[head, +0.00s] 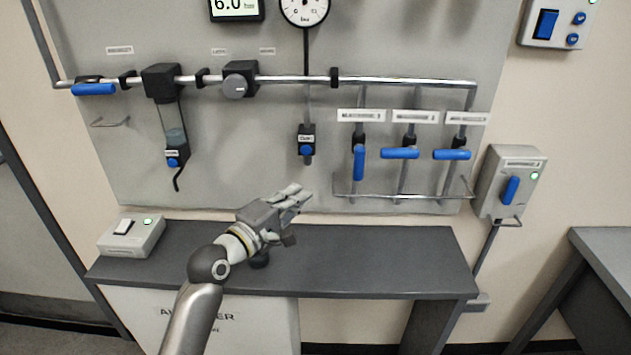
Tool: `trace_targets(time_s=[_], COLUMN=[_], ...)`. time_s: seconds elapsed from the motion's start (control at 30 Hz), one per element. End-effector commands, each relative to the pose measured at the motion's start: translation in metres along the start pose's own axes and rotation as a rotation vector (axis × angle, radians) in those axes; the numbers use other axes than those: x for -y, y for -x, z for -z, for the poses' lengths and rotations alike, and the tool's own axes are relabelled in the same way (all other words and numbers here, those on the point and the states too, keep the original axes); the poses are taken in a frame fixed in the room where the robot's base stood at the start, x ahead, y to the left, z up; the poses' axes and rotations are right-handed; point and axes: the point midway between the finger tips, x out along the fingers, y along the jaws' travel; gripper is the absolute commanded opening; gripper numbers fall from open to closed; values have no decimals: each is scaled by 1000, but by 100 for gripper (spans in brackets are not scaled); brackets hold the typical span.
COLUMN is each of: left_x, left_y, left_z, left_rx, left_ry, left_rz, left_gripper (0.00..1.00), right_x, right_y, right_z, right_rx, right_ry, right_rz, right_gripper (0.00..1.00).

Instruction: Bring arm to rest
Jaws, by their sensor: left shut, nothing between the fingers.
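My left arm reaches up from the bottom of the head view. My left gripper (300,195) is shut and empty. In the picture it lies over the back edge of the dark bench top, in front of the lower part of the grey panel. It does not appear to touch any valve or handle. The part of the bench behind the gripper and forearm is hidden. My right gripper is not in view.
A grey panel (240,140) carries a pipe, a gauge (304,8) and blue-handled valves (400,153). A wire rail (400,197) juts out below them. A switch box (133,236) stands on the bench (390,255). The bench's right half is clear.

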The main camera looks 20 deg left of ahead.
Motion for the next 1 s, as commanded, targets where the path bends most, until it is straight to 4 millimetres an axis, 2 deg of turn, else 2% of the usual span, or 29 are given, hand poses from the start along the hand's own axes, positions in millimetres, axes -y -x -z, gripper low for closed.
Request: trace_targets(time_s=[0.17, 0.27, 0.37, 0.5, 0.6, 0.7, 0.8, 1.0], left_x=[7, 36, 86, 164, 202, 226, 242, 257], left_y=[5, 16, 42, 106, 155, 199, 240, 314], left_z=[-4, -17, -38, -70, -84, -94, -100, -110], left_rx=[5, 26, 80, 229, 356, 480, 601, 844], left_ry=[-25, -128, -327, -667, -864, -1011, -1122, -1282], left_rz=[22, 111, 275, 553, 716, 841, 943, 1104], left_gripper=[0, 0, 0, 0, 0, 0, 0, 0], right_x=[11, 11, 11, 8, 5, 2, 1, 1], right_y=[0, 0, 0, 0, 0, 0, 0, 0], right_z=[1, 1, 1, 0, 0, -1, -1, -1], right_rx=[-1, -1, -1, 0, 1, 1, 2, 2], right_ry=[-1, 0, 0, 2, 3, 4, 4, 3], right_rz=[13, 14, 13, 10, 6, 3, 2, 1], right_gripper=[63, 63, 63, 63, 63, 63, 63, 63])
